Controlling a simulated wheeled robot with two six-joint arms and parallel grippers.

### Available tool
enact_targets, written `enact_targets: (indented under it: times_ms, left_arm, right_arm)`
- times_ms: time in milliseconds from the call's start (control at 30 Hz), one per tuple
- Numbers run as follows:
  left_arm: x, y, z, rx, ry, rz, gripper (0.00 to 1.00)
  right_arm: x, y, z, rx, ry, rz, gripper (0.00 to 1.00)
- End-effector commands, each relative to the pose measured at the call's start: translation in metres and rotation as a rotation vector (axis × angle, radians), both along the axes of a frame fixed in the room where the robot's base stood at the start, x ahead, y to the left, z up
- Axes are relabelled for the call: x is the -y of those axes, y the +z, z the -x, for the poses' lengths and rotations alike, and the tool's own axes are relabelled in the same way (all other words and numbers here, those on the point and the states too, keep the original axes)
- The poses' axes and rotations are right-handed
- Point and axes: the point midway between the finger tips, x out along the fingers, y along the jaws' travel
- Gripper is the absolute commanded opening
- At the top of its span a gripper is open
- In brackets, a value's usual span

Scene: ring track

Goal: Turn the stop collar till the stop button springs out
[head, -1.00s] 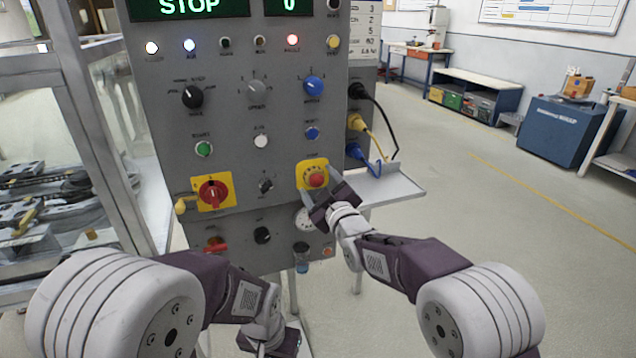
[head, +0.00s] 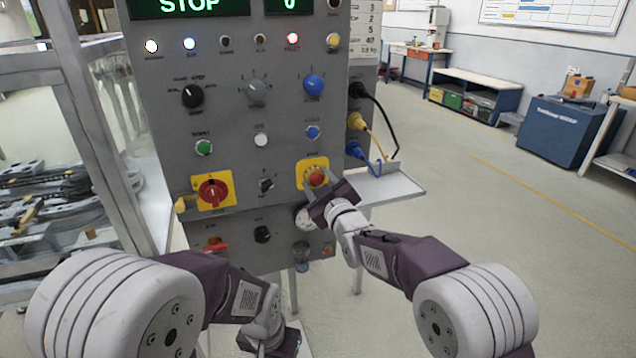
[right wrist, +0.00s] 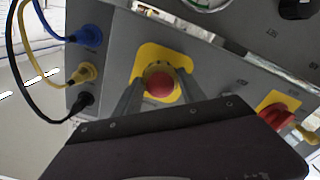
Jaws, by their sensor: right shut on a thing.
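The stop button (head: 316,180) is a red mushroom head on a yellow square plate at the lower right of the grey panel. In the right wrist view the red button (right wrist: 160,85) sits mid-frame inside a yellowish stop collar (right wrist: 153,70), in front of its yellow plate (right wrist: 166,56). My right gripper (head: 319,185) is at the button from below right, with one finger on each side of the collar, shut on it. The fingers and gripper body hide part of the collar. My left gripper (head: 272,343) hangs low at the bottom, away from the panel; its fingers do not show clearly.
A red rotary switch (head: 213,192) on a yellow plate is left of the button. Plugged cables (head: 370,138) and a small shelf (head: 385,187) are at the panel's right side. Open floor lies to the right.

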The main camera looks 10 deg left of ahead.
Motion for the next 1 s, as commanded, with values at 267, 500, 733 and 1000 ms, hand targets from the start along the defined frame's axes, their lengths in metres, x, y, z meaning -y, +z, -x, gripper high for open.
enact_targets:
  times_ms: [267,500,733,1000]
  left_arm:
    - [0.000,-0.009,0.000,0.000,0.000,0.000,0.43]
    - [0.000,-0.015,0.000,0.000,0.000,0.000,0.43]
    - [0.000,-0.018,0.000,0.000,0.000,0.000,0.43]
    - [0.000,-0.020,0.000,0.000,0.000,0.000,0.43]
  right_arm:
    - [0.000,-0.002,0.000,-0.125,0.001,-0.184,0.07]
    - [-0.001,-0.002,0.001,-0.244,0.001,-0.361,0.07]
    - [-0.001,-0.002,0.001,-0.340,0.000,-0.501,0.07]
    - [-0.001,-0.001,0.001,-0.412,0.000,-0.607,0.07]
